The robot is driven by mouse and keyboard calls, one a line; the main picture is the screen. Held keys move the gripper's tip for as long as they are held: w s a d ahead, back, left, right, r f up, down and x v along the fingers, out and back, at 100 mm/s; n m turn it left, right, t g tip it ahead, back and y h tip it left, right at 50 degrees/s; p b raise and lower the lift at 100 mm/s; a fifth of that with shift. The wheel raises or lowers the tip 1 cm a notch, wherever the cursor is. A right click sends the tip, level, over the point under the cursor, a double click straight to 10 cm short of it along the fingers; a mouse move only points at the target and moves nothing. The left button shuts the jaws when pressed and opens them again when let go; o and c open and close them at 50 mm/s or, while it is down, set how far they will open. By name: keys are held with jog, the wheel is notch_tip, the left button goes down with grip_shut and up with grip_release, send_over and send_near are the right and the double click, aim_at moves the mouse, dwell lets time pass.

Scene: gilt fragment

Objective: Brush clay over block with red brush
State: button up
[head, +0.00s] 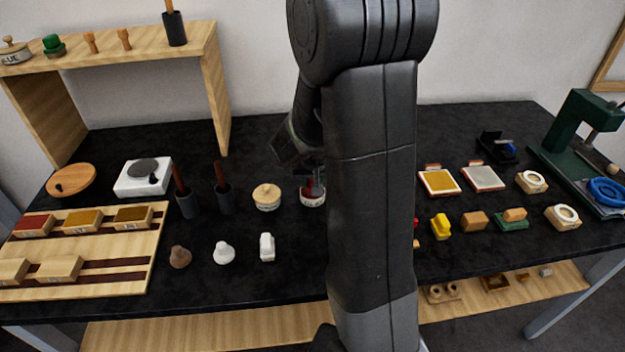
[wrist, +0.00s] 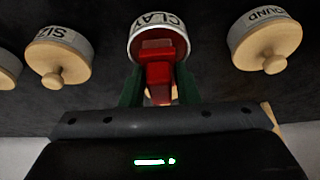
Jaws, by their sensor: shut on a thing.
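My gripper (wrist: 158,92) is shut on the red brush (wrist: 158,70), with one green finger on each side of the handle. The brush's head is at the mouth of the round white pot labelled CLAY (wrist: 133,38); whether it touches the clay is hidden. In the head view the brush (head: 313,188) and the pot (head: 312,199) show just left of my arm, which hides part of the table. A tan block (head: 475,221) sits on the right side of the table. I cannot tell if it is the block of the task, or if another is hidden behind my arm.
Lidded pots (wrist: 60,55) and (wrist: 265,42) flank the clay pot. Dark cups with brushes (head: 186,200) stand left of it. A wooden tray (head: 110,270) lies far left, a green press (head: 575,135) far right.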

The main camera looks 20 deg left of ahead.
jog(key=shift+r+p, duration=1.85)
jog(key=shift+r, duration=1.25)
jog(key=shift+f, duration=0.1)
